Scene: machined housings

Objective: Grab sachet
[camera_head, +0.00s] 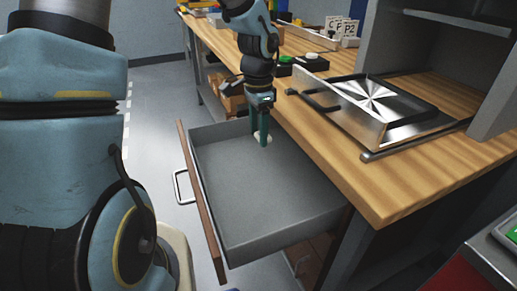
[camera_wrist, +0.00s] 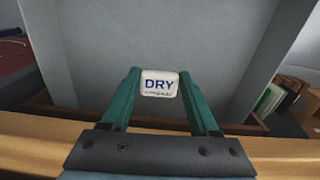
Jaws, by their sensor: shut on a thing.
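A small white sachet (camera_wrist: 159,84) marked "DRY" in blue sits between the green fingertips of my gripper (camera_wrist: 159,91) in the wrist view. My gripper is shut on it. In the head view my gripper (camera_head: 261,136) points down over the far end of an open grey drawer (camera_head: 270,200), with the pale sachet (camera_head: 262,138) at its fingertips. I cannot tell how high the sachet is above the drawer floor. The rest of the drawer looks empty.
The wooden bench top (camera_head: 385,190) borders the drawer on the right. Black button boxes (camera_head: 312,62) and label cards (camera_head: 342,27) are farther back. The drawer's front panel has a handle (camera_head: 181,186).

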